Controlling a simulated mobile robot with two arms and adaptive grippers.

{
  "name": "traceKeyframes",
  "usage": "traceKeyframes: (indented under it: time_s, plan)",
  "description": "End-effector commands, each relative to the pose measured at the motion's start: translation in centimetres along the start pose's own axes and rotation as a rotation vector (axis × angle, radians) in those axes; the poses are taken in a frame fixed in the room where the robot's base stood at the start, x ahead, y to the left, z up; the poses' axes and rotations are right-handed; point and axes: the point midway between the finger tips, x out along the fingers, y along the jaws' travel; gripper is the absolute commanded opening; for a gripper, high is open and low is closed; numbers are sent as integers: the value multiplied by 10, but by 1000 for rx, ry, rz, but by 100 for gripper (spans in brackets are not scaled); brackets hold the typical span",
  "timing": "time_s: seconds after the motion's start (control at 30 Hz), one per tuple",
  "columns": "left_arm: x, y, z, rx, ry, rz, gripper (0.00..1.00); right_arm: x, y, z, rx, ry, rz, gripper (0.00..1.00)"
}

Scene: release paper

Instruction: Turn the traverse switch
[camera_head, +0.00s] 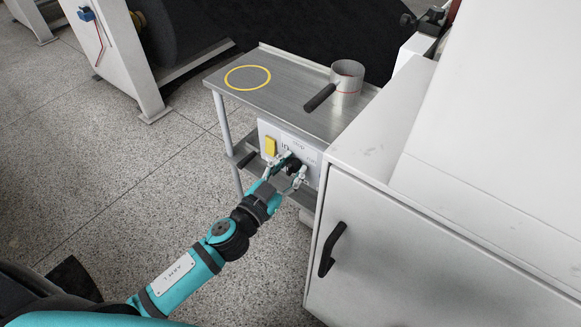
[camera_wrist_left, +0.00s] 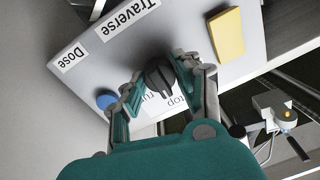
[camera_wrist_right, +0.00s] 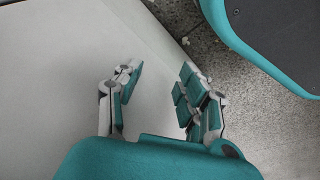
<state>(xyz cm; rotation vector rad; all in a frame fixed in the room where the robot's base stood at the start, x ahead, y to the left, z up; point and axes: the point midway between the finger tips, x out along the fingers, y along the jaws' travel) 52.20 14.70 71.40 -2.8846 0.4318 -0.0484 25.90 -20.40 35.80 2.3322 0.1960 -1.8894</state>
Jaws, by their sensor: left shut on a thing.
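The traverse switch is a black rotary knob (camera_head: 293,165) on a pale control panel (camera_head: 307,155) at the front of a metal table. In the left wrist view, the knob (camera_wrist_left: 160,77) sits between my left fingers, and the panel carries "Traverse" (camera_wrist_left: 127,15) and "Dose" labels. My left gripper (camera_head: 287,167) is shut on the knob; its fingers partly cover the printed stop and run words. My right gripper (camera_wrist_right: 158,75) shows only in the right wrist view. It is open and empty, near a pale surface.
A yellow block (camera_head: 270,146) and a blue button (camera_wrist_left: 106,100) are on the panel near the knob. A metal cup (camera_head: 347,85) with a black handle and a yellow ring (camera_head: 247,78) are on the tabletop. A white cabinet (camera_head: 390,240) stands close on the right.

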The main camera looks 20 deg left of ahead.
Motion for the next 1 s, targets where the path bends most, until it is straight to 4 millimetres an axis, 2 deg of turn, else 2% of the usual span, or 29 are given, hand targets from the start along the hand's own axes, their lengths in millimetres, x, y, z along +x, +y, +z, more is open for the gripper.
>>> traceKeyframes:
  time_s: [0.37,1.0]
  plan:
    - [0,1,0,137,9,-2,0,0,0,-2,-1,1,1,40]
    - [0,2,1,678,35,-9,0,0,0,-1,-1,3,1,40]
